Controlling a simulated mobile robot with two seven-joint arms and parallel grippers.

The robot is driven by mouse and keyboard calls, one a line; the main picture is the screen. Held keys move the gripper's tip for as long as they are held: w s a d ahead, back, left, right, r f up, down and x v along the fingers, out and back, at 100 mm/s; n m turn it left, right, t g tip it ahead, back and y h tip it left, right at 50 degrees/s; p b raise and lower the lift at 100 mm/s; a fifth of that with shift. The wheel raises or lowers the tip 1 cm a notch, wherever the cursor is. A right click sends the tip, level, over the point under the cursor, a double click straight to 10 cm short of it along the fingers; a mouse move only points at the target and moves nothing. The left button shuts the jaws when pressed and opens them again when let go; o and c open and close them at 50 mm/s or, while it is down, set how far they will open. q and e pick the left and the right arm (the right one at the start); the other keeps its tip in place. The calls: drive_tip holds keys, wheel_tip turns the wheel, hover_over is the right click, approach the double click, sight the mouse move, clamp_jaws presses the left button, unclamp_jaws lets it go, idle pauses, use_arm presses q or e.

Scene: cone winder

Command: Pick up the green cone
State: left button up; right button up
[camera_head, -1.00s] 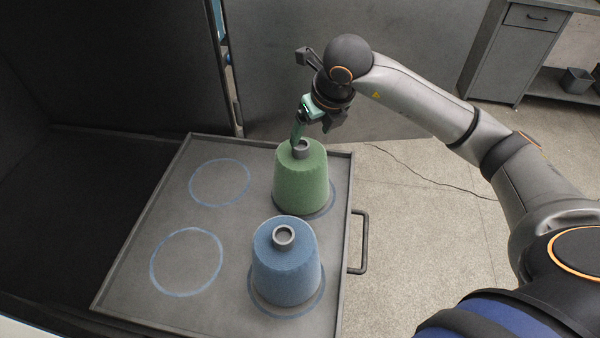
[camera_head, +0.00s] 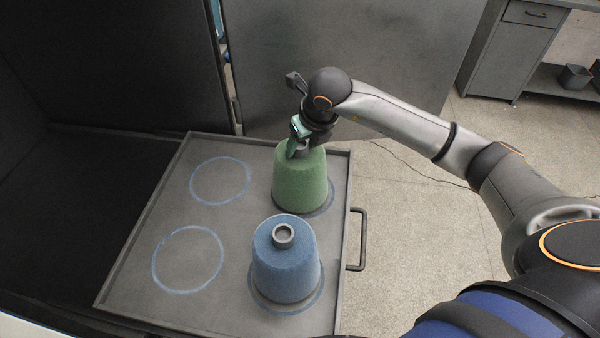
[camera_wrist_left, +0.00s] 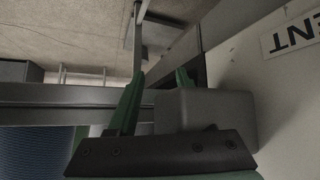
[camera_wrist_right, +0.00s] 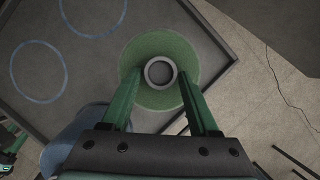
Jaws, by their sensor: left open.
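The green cone (camera_head: 300,182) stands upright on a ringed spot at the far right of the grey tray (camera_head: 215,225). Its grey tube end (camera_wrist_right: 160,72) faces up. My right gripper (camera_head: 297,149) is just over its top. In the right wrist view the two green fingers (camera_wrist_right: 160,77) are open, one on each side of the tube, with small gaps. Whether the tips are level with the tube is unclear. My left gripper (camera_wrist_left: 158,78) is open, with a grey box-like part behind its fingers; it is not seen in the head view.
A blue cone (camera_head: 286,265) stands in front of the green one on the tray. Two blue rings on the tray's left, the far one (camera_head: 220,181) and near one (camera_head: 188,260), are empty. A handle (camera_head: 361,240) sticks out on the right. Grey panels stand behind.

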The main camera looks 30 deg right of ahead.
clamp_jaws()
idle(0.9)
drive_tip(key=shift+w+r, duration=0.1)
drive_tip(key=shift+r, duration=0.1)
